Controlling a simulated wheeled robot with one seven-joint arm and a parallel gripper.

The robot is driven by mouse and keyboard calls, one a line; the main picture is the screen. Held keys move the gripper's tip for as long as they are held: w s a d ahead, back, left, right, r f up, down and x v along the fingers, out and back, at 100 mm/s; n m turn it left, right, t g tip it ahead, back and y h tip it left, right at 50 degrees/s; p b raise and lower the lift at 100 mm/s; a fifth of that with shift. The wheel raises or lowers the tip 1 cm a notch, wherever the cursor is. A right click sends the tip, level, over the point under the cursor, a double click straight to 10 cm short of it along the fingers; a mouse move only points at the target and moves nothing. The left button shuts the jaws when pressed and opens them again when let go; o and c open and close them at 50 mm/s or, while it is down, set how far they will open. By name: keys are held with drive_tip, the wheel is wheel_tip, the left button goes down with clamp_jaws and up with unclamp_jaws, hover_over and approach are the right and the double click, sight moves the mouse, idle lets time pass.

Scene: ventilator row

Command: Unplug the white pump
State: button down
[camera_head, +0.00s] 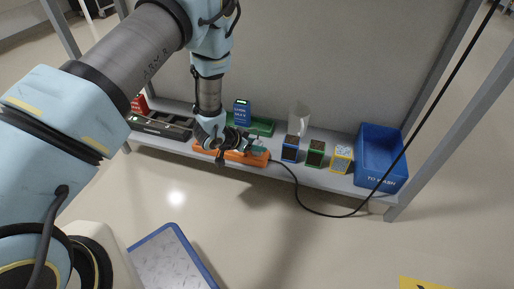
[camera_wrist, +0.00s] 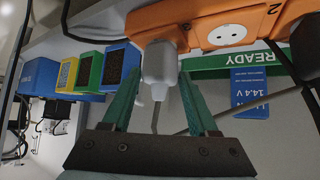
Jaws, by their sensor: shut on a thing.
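An orange power strip (camera_head: 256,158) lies along the front of the shelf and fills the top of the wrist view (camera_wrist: 195,20). A pale grey-white plug (camera_wrist: 160,65) sits against its underside in the wrist view, with its cord running down between my fingers. My gripper (camera_wrist: 160,80) has its teal fingers shut on this plug, one on each side. In the head view my gripper (camera_head: 226,143) is over the strip and hides part of it. A bare white socket (camera_wrist: 227,34) is beside the plug, near a "2". I cannot trace the cord to a pump.
A black plug (camera_wrist: 308,45) is at the right in the wrist view. A green tray (camera_head: 262,127) holds a blue battery pack (camera_head: 242,111). Blue (camera_head: 290,149), green (camera_head: 315,153) and yellow (camera_head: 341,157) boxes and a blue bin (camera_head: 380,145) stand right. A black cable loops in front.

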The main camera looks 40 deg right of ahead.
drive_tip(key=shift+r, duration=0.25)
idle(0.5)
drive_tip(key=shift+r+p, duration=2.2)
drive_tip(key=shift+r, duration=0.15)
